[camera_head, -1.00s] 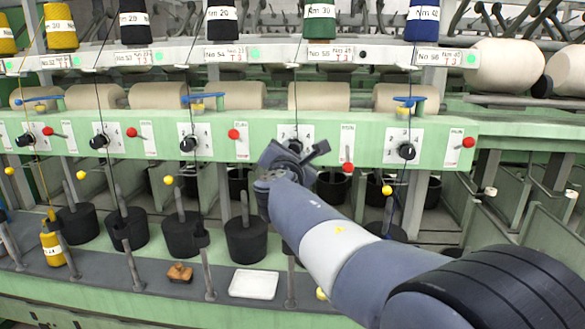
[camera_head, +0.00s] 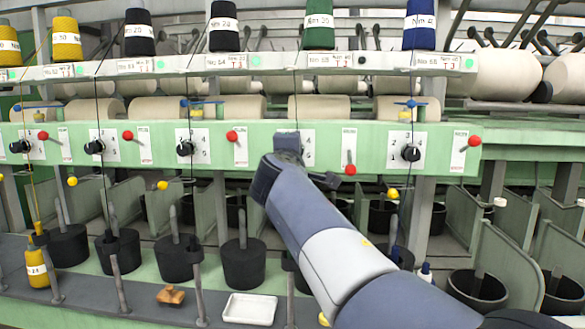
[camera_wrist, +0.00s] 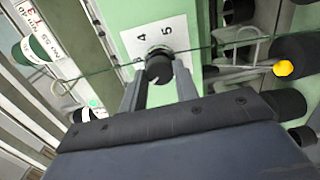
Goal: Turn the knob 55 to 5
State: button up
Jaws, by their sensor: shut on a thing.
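In the wrist view the black knob (camera_wrist: 159,68) sits on a white dial plate (camera_wrist: 158,39), where the digits 4 and 5 show. The two fingers of my gripper (camera_wrist: 159,84) stand on either side of the knob and are shut on it. I cannot clearly tell which digit the knob points to. In the head view my gripper (camera_head: 287,143) is at the panel below the green spool and the label reading 55 (camera_head: 336,60). It hides the knob and most of the dial plate (camera_head: 307,145) there.
Similar black knobs show to the left (camera_head: 185,149) and right (camera_head: 411,153) on the green rail (camera_head: 340,131). A red-ended lever (camera_head: 351,169) is just right of my gripper. A thin thread (camera_wrist: 220,46) crosses the wrist view. A white tray (camera_head: 249,309) lies below.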

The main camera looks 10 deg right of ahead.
jog(key=shift+f+m+b, duration=0.1)
jog(key=shift+m+b, duration=7.15)
jog(key=shift+m, duration=7.85)
jog(key=o, duration=1)
